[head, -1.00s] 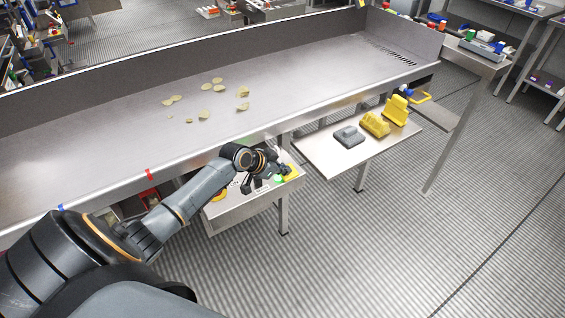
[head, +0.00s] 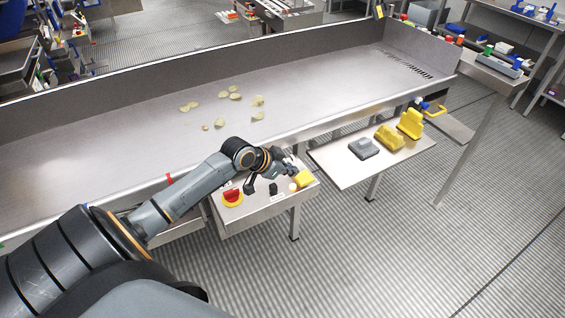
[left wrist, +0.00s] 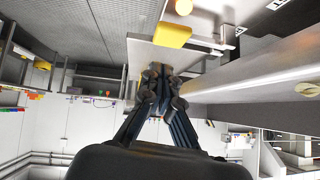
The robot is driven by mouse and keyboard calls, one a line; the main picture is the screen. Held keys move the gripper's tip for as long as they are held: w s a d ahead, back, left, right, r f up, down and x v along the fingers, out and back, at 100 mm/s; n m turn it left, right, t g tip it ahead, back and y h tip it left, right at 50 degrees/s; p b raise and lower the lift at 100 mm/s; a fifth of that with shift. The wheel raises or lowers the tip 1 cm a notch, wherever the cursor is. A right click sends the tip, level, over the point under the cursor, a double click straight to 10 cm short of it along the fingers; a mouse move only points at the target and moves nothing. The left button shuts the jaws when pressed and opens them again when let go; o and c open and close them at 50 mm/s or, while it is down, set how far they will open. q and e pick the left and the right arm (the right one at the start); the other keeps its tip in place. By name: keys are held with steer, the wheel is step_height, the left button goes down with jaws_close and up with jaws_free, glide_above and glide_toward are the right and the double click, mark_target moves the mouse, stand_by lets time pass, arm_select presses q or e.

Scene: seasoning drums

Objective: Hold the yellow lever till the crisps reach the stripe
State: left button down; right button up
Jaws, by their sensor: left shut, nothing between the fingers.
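Several pale crisps (head: 235,96) lie scattered on the long steel trough. A red stripe (head: 169,178) marks the trough's front rim, left of the crisps. A yellow block-like piece (head: 305,179), which looks like the lever, sits at the right end of a control box (head: 262,212) in front of the trough. It also shows in the left wrist view (left wrist: 172,35). My left gripper (head: 289,169) is just above and beside it, apart from it. In the left wrist view the gripper (left wrist: 160,72) is shut and empty. My right gripper is out of view.
The box carries a red button (head: 232,195) on a yellow base and a pale round knob or lamp (head: 293,187). A side shelf (head: 335,160) holds a grey block (head: 363,148) and yellow pieces (head: 390,137). Striped floor is free in front.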

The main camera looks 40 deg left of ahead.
arm_select(q)
steer(key=shift+v, duration=2.05)
steer(key=shift+d, duration=0.1)
